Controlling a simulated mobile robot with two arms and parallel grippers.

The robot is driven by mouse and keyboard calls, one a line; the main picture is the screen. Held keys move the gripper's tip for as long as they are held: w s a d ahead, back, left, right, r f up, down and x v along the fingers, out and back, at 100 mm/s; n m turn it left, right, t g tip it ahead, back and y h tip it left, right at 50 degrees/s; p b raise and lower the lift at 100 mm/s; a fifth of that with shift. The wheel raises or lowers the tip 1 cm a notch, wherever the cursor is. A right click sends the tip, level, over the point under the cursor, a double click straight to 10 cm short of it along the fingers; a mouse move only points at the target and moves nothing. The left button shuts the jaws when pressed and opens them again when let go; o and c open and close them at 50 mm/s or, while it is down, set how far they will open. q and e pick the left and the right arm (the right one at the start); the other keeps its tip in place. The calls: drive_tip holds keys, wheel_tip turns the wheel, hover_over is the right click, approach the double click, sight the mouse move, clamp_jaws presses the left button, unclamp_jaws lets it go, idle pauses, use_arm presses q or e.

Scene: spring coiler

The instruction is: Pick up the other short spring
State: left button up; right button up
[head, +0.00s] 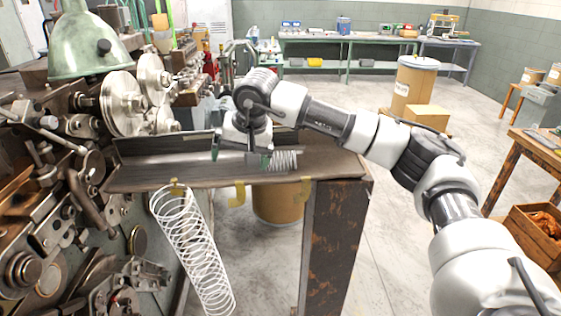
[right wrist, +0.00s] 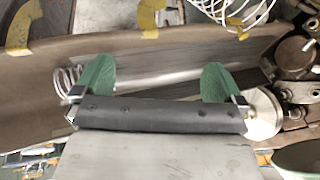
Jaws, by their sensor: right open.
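A short white spring (head: 285,160) lies on the right part of the metal trough (head: 150,180). It also shows in the right wrist view (right wrist: 66,82), partly hidden behind the left green fingertip. My right gripper (head: 241,157) is over the trough, just left of that spring in the head view. Its green fingertips are wide apart, and in the right wrist view (right wrist: 155,80) only bare trough shows between them. The spring is beside one finger, not between the two; I cannot tell if they touch. My left gripper is not in view.
A long white spring (head: 192,250) hangs from a yellow hook (head: 176,187) on the trough's front edge; an empty yellow hook (head: 237,194) is to its right. The coiling machine (head: 125,103) crowds the left. A rusty post (head: 333,245) stands below the trough's right end.

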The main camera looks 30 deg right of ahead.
drive_tip(key=s+d+r+h, duration=0.1)
drive_tip(key=d+r+h, duration=0.35)
drive_tip(key=d, duration=0.55)
hover_over(280, 153)
drive_tip(key=s, duration=0.1)
drive_tip(key=f, duration=0.2)
drive_tip(key=f+p, duration=0.1)
drive_tip(key=shift+s+a+f, duration=0.2)
drive_tip(key=shift+a+f, duration=0.1)
drive_tip(key=shift+f, duration=0.05)
drive_tip(key=shift+y, duration=0.25)
drive_tip(key=shift+a+p+x, duration=0.15)
drive_tip(key=shift+p+x, duration=0.3)
drive_tip(key=shift+x, duration=1)
drive_tip(key=shift+a+p+x, duration=0.15)
drive_tip(key=shift+p+x, duration=0.3)
drive_tip(key=shift+x, duration=1.05)
drive_tip(key=shift+s, duration=0.15)
drive_tip(key=c, duration=0.8)
